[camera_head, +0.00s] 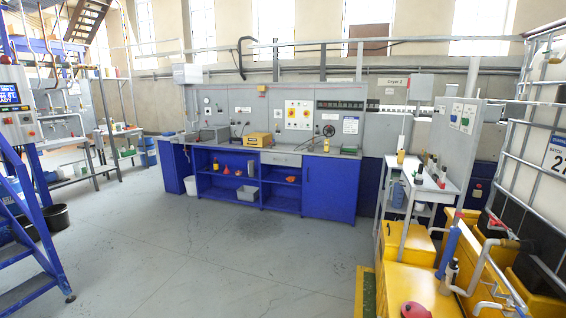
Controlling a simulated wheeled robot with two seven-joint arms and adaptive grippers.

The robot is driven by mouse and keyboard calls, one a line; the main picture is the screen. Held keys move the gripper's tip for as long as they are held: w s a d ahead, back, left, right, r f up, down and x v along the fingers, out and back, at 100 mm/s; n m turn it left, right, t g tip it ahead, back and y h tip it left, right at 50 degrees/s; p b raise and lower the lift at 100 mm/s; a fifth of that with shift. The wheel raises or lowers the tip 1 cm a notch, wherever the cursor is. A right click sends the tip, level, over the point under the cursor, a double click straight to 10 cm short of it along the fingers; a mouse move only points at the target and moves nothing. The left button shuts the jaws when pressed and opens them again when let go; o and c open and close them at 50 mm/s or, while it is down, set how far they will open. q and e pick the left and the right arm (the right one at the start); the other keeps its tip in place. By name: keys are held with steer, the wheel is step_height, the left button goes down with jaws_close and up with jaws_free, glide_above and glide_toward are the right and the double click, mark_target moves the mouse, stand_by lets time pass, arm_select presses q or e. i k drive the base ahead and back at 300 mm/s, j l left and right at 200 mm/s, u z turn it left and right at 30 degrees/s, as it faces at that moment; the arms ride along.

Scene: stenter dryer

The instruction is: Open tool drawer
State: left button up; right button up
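A blue workbench (330,185) with a grey top stands across the room, against the grey control panel. A grey drawer front (281,159) sits just under its top, near the middle, above open shelves. It looks flush with the bench, so the drawer appears shut. Its handle is too small to make out clearly. No label on it can be read. Neither of my grippers is in view.
Clear grey floor (220,255) lies between me and the bench. A blue metal frame with steps (30,200) stands at left, with a black bucket (54,216) beside it. Yellow containers (410,265), pipes and a white table (425,180) crowd the right.

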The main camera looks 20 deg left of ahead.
mark_target(266, 157)
steer(key=i+j+u, duration=0.4)
steer(key=i+j, duration=0.15)
steer(key=i+j+u, duration=0.4)
steer(key=i+j, duration=0.15)
steer(key=i+z, duration=0.1)
steer(key=i, duration=0.35)
steer(key=i+j+z, duration=0.15)
steer(key=i, duration=0.3)
steer(key=i+z, duration=0.4)
steer(key=i, duration=0.4)
steer(key=i+l, duration=0.1)
steer(key=i, duration=3.05)
